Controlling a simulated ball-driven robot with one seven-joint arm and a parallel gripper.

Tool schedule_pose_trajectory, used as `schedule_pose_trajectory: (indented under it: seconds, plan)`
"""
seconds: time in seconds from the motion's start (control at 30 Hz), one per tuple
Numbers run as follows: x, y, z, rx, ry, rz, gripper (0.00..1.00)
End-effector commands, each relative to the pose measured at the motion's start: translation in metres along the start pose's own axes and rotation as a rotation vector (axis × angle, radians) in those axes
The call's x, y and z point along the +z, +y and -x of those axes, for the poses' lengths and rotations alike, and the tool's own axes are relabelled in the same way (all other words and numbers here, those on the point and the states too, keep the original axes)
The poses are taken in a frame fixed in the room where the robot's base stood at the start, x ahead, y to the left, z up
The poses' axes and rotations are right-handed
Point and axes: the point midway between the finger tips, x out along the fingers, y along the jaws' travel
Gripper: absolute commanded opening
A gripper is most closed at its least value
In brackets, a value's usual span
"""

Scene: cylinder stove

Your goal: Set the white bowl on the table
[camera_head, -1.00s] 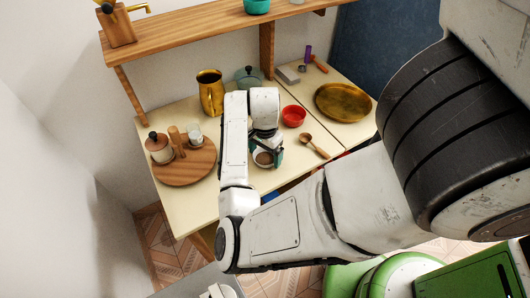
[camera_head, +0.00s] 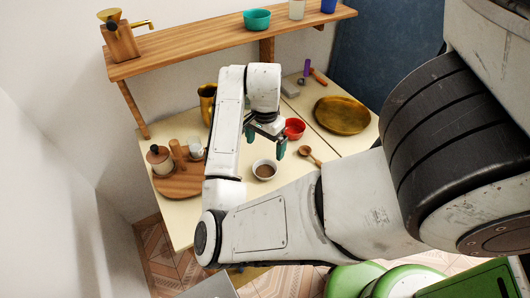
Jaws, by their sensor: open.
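The white bowl (camera_head: 264,169), with brown contents, sits upright on the cream table (camera_head: 192,219), near the middle of its front part. My gripper (camera_head: 266,145) is just above and behind the bowl in the picture, its green-padded fingers pointing down and spread apart. It is empty, and the bowl appears clear of the fingers.
A red bowl (camera_head: 294,128) stands close behind my gripper, with a wooden spoon (camera_head: 310,155) to the right. A round wooden board (camera_head: 180,183) with a jar (camera_head: 159,159) is at left. A brass plate (camera_head: 342,115) lies at right. A shelf (camera_head: 220,39) overhangs the back.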

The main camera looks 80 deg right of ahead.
Motion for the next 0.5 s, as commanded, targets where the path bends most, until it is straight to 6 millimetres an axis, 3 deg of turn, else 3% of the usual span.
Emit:
schedule_pose_trajectory:
  seconds: [0.03,0.27,0.4,0.5]
  plan:
    - [0.001,-0.001,0.009,-0.003,-0.002,-0.002,1.0]
    - [-0.008,-0.002,0.02,-0.009,0.052,0.055,1.0]
    - [-0.021,-0.01,0.031,-0.028,0.198,0.259,1.0]
    - [-0.017,-0.021,0.036,-0.038,0.311,0.489,1.0]
